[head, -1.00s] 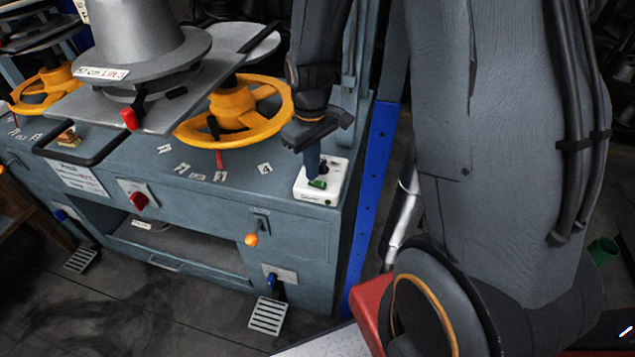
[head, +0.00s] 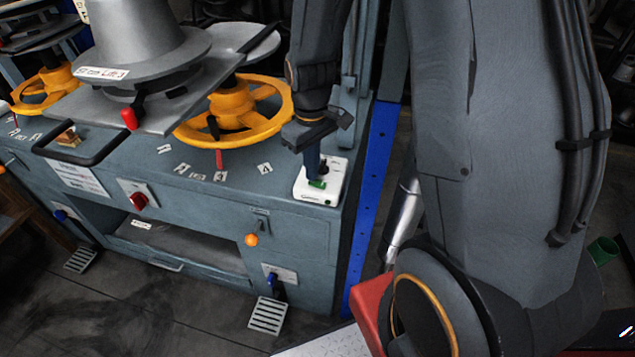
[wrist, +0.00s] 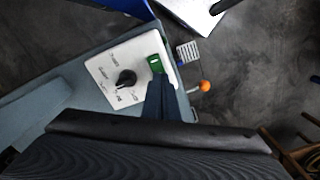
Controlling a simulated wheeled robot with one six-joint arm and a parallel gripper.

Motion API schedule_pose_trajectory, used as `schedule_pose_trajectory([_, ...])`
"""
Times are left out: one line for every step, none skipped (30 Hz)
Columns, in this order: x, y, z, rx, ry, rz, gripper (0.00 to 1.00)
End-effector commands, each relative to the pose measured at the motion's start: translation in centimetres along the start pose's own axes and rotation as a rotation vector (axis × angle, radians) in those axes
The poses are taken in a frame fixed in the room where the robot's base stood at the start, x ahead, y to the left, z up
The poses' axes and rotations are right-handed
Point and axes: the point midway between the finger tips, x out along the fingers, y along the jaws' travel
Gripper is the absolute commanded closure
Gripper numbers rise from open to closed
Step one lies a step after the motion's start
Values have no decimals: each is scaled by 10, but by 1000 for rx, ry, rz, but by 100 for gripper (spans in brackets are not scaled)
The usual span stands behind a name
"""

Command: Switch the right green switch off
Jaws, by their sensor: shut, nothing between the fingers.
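The green switch (head: 317,184) sits on a white control box (head: 328,194) at the right end of the press's top. It also shows in the wrist view (wrist: 156,64), beside a black rotary knob (wrist: 126,78). My gripper (head: 312,172) is shut and empty, pointing down at the box. In the wrist view its blue-grey fingers (wrist: 160,95) end right at the near edge of the green switch. I cannot tell if they touch it. The fingers hide part of the box, and the switch's on or off position is not clear.
A yellow handwheel (head: 235,115) stands left of my gripper, below a grey hat-shaped press head (head: 150,45). A red knob (head: 139,200) and an orange-tipped lever (head: 251,240) are on the press's front. A blue post (head: 372,205) stands right of the press.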

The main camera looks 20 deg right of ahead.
Motion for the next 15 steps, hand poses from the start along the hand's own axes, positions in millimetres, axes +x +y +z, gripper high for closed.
schedule_pose_trajectory([1,0,0,0,0,0,100])
schedule_pose_trajectory([1,0,0,0,0,0,100])
schedule_pose_trajectory([2,0,0,0,0,0,100])
schedule_pose_trajectory([2,0,0,0,0,0,100])
schedule_pose_trajectory([3,0,0,0,0,0,100])
schedule_pose_trajectory([3,0,0,0,0,0,100])
schedule_pose_trajectory([4,0,0,0,0,0,100])
schedule_pose_trajectory([4,0,0,0,-1,0,100])
schedule_pose_trajectory([5,0,0,0,-1,0,100])
schedule_pose_trajectory([5,0,0,0,-1,0,100])
schedule_pose_trajectory([6,0,0,0,-1,0,100])
schedule_pose_trajectory([6,0,0,0,-1,0,100])
schedule_pose_trajectory([7,0,0,0,-1,0,100])
schedule_pose_trajectory([7,0,0,0,-1,0,100])
schedule_pose_trajectory([8,0,0,0,-1,0,100])
